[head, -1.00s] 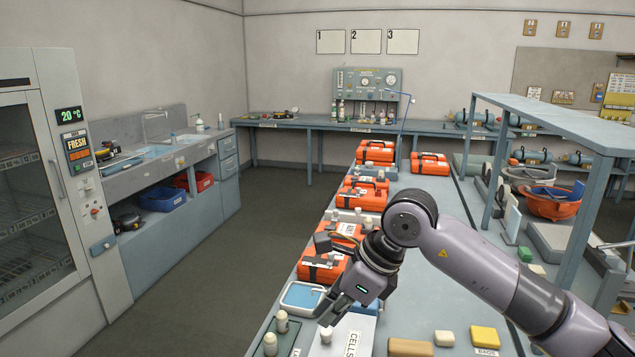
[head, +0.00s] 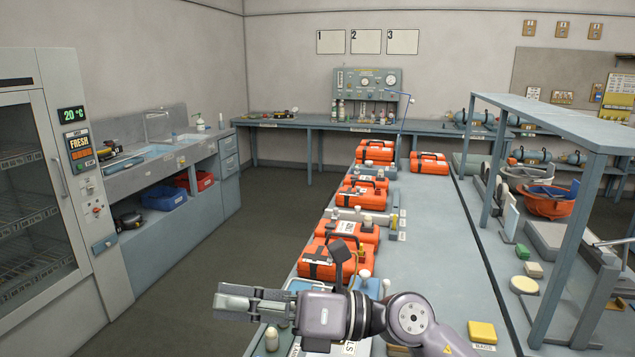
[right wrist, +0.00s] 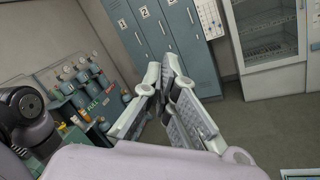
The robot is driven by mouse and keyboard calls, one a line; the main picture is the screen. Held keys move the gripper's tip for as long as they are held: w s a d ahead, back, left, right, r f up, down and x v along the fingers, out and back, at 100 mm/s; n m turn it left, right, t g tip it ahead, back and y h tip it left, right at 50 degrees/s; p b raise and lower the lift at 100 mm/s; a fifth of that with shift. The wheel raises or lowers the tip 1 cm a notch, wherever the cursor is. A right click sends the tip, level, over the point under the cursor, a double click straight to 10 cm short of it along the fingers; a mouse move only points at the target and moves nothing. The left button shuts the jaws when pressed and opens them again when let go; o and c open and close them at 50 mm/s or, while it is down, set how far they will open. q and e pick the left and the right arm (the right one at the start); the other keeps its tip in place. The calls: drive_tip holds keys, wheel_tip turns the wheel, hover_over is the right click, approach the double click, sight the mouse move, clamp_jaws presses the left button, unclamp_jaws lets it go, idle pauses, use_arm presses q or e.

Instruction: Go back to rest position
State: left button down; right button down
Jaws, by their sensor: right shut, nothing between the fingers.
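My right gripper (head: 222,302) is low in the head view, shut and empty. Its fingers point left, past the left edge of the long table. In the right wrist view its fingers (right wrist: 165,75) meet at the tips with nothing between them. My right forearm reaches in from the bottom, hiding part of the table's near end. My left gripper is not in view.
A grey shelf frame (head: 545,115) stands at right. The floor aisle (head: 250,215) at left is clear.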

drive_tip(key=w+d+r+m+t+h, duration=0.1)
drive_tip(key=w+d+m+t, duration=0.2)
drive_tip(key=d+m+t, duration=0.5)
drive_tip(key=w+d+r+m+t+h, duration=0.1)
drive_tip(key=w+d+m+t, duration=0.25)
drive_tip(key=m+t, duration=0.8)
drive_tip(key=w+d+f+m+g+h, duration=0.1)
drive_tip(key=d+f+m+h, duration=0.65)
drive_tip(key=f+m, duration=0.25)
drive_tip(key=d+f+m+g+h, duration=0.1)
drive_tip(key=d+f+m+h, duration=0.6)
drive_tip(key=f+m+h, duration=0.2)
drive_tip(key=s+d+f+m+g+h, duration=0.2)
drive_tip(key=s+d+f+m+g, duration=0.2)
drive_tip(key=s+f+g, duration=0.55)
drive_tip(key=s+d+f+m+g+y, duration=0.15)
drive_tip(key=s+f+g, duration=0.35)
drive_tip(key=s+f, duration=1.3)
drive_tip(key=f, duration=2.2)
drive_tip(key=s+d+f+g, duration=0.2)
drive_tip(key=s+f, duration=1.2)
drive_tip(key=s, duration=0.2)
drive_tip(key=shift+s+d+f, duration=0.3)
